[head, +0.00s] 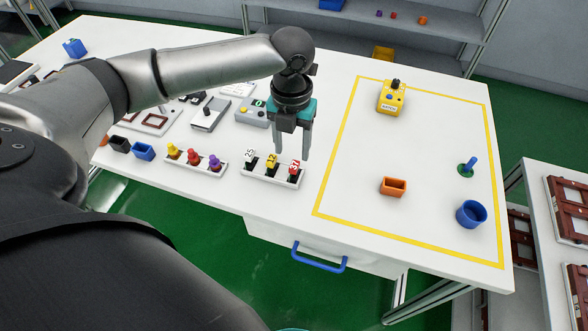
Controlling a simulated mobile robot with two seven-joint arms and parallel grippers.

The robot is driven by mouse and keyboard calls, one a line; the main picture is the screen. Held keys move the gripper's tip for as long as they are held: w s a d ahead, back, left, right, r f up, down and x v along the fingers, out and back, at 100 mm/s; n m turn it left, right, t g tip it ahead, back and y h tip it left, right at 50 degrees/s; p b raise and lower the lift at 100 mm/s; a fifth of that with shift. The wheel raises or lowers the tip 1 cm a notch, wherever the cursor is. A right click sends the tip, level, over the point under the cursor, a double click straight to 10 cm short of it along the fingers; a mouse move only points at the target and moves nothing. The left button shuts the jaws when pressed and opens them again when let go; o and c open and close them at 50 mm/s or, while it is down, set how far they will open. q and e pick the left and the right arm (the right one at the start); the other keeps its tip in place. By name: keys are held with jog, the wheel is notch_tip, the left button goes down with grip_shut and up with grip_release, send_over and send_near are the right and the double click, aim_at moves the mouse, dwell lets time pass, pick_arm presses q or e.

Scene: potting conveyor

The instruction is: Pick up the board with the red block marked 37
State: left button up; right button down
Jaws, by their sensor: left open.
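A white board (258,177) lies near the table's front edge. It carries a white block (249,158), a yellow block (271,161) and a red block (294,168), each with dark marks. The red block stands at the board's right end; its number is too small to read surely. My left gripper (292,153) points down with its fingers apart, over the right part of this board, close to the red block. I cannot tell the exact height of the fingertips. Nothing shows between them. My right gripper is out of view.
A similar board (192,172) with yellow, red and purple pieces lies to the left. Grey devices (208,114) stand behind. Right of the board, a yellow-taped area holds an orange box (393,187), a blue cup (471,214) and a yellow control box (391,97), with free room between.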

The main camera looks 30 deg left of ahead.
aim_at(294, 166)
pick_arm(q)
notch_tip(294, 166, down, 8)
jog(key=shift+w+d+r+b, duration=0.1)
jog(key=shift+w+b, duration=0.05)
jog(key=shift+b, duration=0.6)
grip_shut()
